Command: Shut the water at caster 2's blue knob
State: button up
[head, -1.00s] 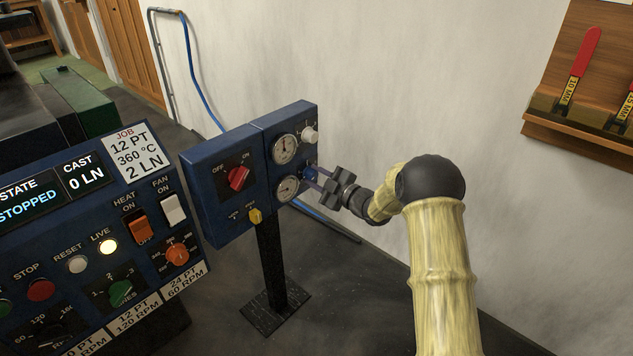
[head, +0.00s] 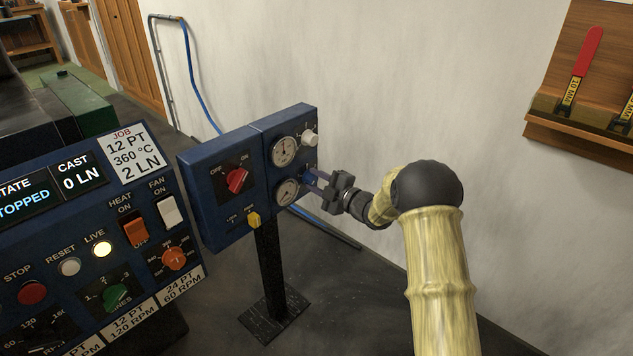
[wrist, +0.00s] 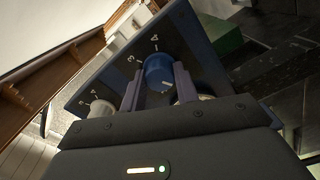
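The blue knob (wrist: 158,72) stands between my two gripper fingers in the wrist view, with numbers 3 and 4 on the panel beside it. My gripper (wrist: 157,80) has one finger on each side of the knob; contact is too fine to make out. There the fingers and the side angle largely hide the knob. A white knob (head: 309,138) sits above it on the same face, and it also shows in the wrist view (wrist: 103,107).
Two round gauges (head: 284,151), a red switch (head: 237,181) and a yellow knob (head: 254,219) are on the box close to my gripper. A control console (head: 100,240) fills the left. A wooden shelf (head: 580,140) with red-handled tools is on the right wall.

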jog(key=o, duration=0.4)
jog(key=shift+d+f, duration=0.1)
jog(key=shift+d, duration=0.05)
jog(key=shift+c, duration=0.2)
jog(key=shift+o, duration=0.4)
jog(key=shift+s+d+p, duration=0.3)
jog(key=shift+s+d, duration=0.05)
jog(key=shift+d, duration=0.05)
jog(key=p+v, duration=0.4)
jog(key=v, duration=1.2)
jog(key=shift+s+p, duration=0.15)
jog(key=shift+p, duration=0.2)
